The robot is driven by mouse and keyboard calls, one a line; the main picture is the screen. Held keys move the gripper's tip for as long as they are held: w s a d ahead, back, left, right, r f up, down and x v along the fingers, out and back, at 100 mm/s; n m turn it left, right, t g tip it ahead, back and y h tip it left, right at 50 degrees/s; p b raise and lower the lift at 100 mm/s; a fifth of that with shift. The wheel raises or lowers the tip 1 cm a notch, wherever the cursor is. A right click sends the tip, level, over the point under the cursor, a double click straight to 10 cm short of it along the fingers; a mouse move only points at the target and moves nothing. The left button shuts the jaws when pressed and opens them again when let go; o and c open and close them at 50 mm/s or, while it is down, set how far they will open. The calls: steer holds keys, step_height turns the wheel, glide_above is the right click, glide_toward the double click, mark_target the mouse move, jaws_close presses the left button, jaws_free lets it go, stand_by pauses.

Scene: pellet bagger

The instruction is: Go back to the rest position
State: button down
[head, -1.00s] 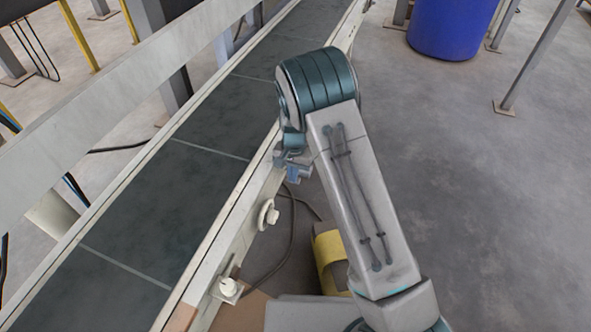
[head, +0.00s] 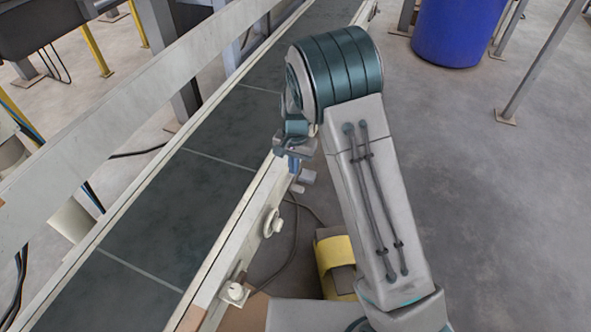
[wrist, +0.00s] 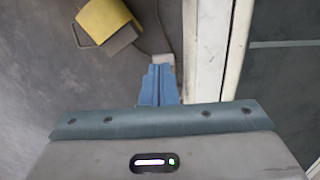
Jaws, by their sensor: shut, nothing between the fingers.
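My gripper shows in the wrist view (wrist: 158,84), with its two blue fingers together and nothing between them. In the head view only a small blue part of my gripper (head: 294,164) shows below the wrist; the rest is hidden by my arm. It hangs beside the near rail of the conveyor (head: 222,250), above the floor side. I cannot tell how wide the gap between gripper and rail is.
A yellow and grey object (head: 336,265) stands on the floor beside the conveyor, below my arm; it also shows in the wrist view (wrist: 104,20). A blue barrel (head: 458,30) stands at the back right. The floor at right is mostly clear.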

steer(key=s+d+r+p, duration=0.3)
steer(key=r+p, duration=0.2)
steer(key=r, duration=0.5)
steer(key=s+d+r+n+t+p, duration=0.1)
steer(key=s+d+r+p, duration=0.2)
steer(key=r, duration=0.6)
steer(key=s+d+r+p, duration=0.2)
steer(key=d+r+p, duration=0.3)
steer(key=r, duration=0.5)
steer(key=s+d+r+n+t+p, duration=0.1)
steer(key=s+d+r+p, duration=0.3)
steer(key=s+r+p, duration=0.3)
steer(key=s+d+r+n+t+p, duration=0.1)
steer(key=s+d+r+p, duration=0.3)
steer(key=s+r+p, duration=0.4)
step_height(320, 180, up, 6)
steer(key=shift+s+f+t, duration=0.1)
steer(key=shift+s+t, duration=0.2)
steer(key=shift+s, duration=0.25)
